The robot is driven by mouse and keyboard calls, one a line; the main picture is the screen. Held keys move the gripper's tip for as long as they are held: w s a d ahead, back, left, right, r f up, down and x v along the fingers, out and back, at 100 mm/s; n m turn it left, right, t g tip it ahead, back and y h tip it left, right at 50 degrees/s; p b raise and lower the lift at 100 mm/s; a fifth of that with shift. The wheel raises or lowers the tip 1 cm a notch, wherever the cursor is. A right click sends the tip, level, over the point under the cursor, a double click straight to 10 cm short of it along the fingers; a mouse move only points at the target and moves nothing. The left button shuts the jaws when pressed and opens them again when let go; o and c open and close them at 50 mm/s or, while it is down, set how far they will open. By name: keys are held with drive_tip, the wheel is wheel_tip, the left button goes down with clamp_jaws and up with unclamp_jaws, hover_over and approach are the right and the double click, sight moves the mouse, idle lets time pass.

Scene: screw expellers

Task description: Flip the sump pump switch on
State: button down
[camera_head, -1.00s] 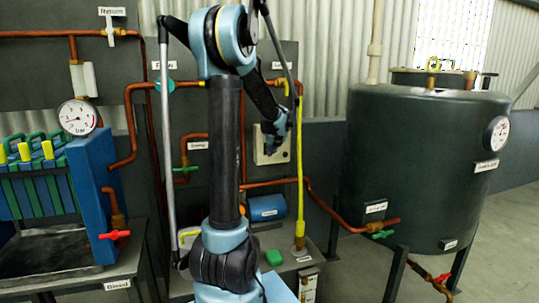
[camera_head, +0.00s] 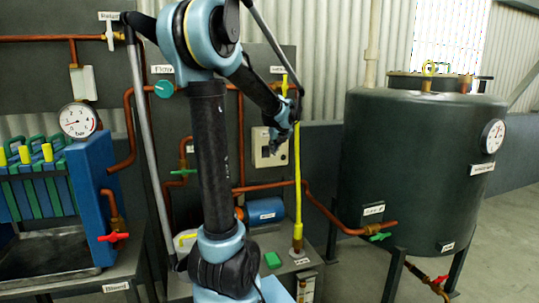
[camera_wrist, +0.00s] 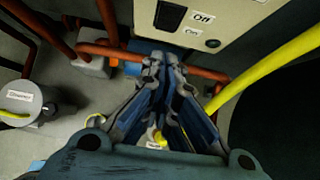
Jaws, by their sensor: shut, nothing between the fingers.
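The switch box (camera_head: 262,158) is a pale panel on the dark backboard, partly hidden behind my gripper in the head view. In the wrist view the box (camera_wrist: 235,35) fills the upper right and carries an "Off" label, a smaller label below it, and a dark round part (camera_wrist: 213,43). A dark recessed part (camera_wrist: 170,16) sits at its left. My gripper (camera_head: 276,148) is in front of the box in the head view. In the wrist view my gripper (camera_wrist: 164,62) has its fingertips together, empty, just below the box's lower left edge. Contact cannot be told.
A yellow vertical pipe (camera_head: 298,180) runs close to the right of the box. Copper pipes (camera_wrist: 205,73) pass below it. A blue cylinder (camera_head: 265,211) lies under the box on the bench. A large dark tank (camera_head: 410,160) stands at the right.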

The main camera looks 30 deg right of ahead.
drive_tip(key=v, duration=0.4)
drive_tip(key=shift+r, duration=0.1)
drive_tip(key=shift+s+f+g, duration=0.25)
drive_tip(key=shift+f+g, duration=0.15)
drive_tip(key=shift+f, duration=0.3)
